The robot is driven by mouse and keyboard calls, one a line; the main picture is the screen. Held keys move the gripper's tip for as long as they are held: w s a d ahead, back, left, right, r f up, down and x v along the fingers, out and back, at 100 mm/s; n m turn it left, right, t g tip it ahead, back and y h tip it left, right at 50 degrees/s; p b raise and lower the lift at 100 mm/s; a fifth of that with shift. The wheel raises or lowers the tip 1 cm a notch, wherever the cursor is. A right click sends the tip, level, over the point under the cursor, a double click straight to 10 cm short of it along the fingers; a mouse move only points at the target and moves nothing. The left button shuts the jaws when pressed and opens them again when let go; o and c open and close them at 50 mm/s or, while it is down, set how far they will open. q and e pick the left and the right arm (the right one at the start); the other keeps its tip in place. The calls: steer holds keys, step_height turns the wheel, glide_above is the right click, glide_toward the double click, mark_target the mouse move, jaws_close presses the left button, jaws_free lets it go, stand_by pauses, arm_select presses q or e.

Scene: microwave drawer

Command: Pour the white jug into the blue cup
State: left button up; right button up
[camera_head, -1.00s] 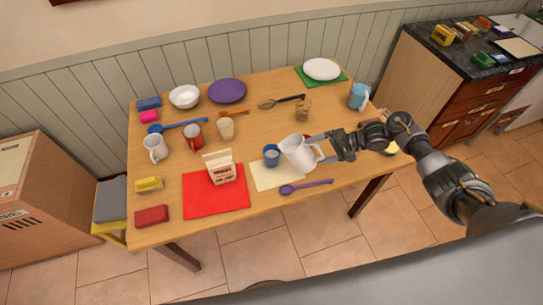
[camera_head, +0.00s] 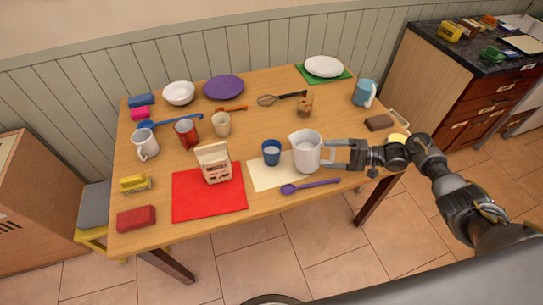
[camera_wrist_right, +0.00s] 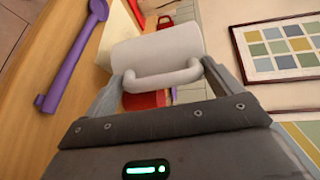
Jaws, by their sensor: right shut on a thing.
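The white jug (camera_head: 306,154) is upright, just right of the blue cup (camera_head: 271,153), near the right edge of a cream mat (camera_head: 262,176). I cannot tell whether its base touches the table. My right gripper (camera_head: 333,154) comes from the right and is shut on the jug's handle. In the right wrist view the jug (camera_wrist_right: 158,48) and its handle lie between the fingers of the gripper (camera_wrist_right: 168,76). The blue cup stands upright on the mat, apart from the jug; its contents are unclear. My left gripper is not in view.
A carton (camera_head: 214,163) stands on a red mat (camera_head: 210,203) left of the cup. A purple spoon (camera_head: 310,186) lies in front of the jug. Mugs, bowls and utensils fill the back and left. A brown block (camera_head: 379,123) lies near the right edge.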

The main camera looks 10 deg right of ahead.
steer(key=shift+d+f, duration=0.15)
steer(key=shift+f, duration=0.2)
steer(key=shift+r+p, duration=0.5)
steer(key=shift+r, duration=0.05)
step_height(320, 180, up, 4)
steer(key=p, duration=0.3)
steer(key=shift+f+p, duration=0.15)
steer(key=shift+p, duration=0.25)
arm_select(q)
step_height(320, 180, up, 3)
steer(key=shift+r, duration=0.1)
arm_select(e)
steer(key=shift+f, duration=0.1)
